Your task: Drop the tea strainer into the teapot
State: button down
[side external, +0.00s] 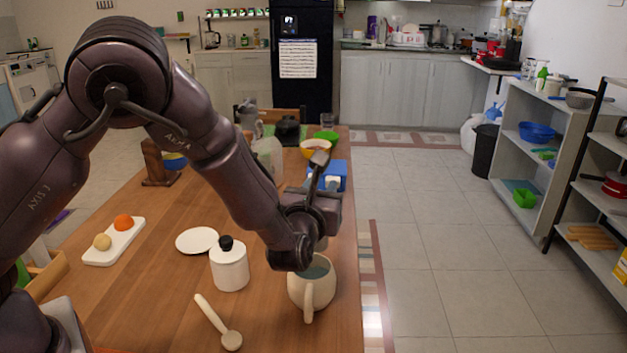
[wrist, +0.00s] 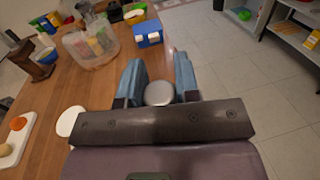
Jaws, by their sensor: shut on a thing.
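My gripper (side external: 322,184) is above the table's right edge, pointing away from the side camera. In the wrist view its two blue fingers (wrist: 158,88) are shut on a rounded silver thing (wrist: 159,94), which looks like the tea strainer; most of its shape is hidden. A cream, handled vessel (side external: 311,296) with bluish-grey inside stands nearer the side camera, below my wrist; I cannot tell whether it is the teapot. A dark pot (side external: 287,131) stands far back on the table, too small to identify.
A white jar with a black knob (side external: 230,267), a pale spoon (side external: 217,322) and a white plate (side external: 197,240) are on the near table. A blue box (wrist: 147,33) and a clear container (wrist: 88,47) lie beyond my fingers. Open floor is right of the table.

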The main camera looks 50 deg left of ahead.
jog(key=shift+f, duration=1.6)
jog(key=c, duration=0.8)
grip_release()
jog(key=v, duration=1.3)
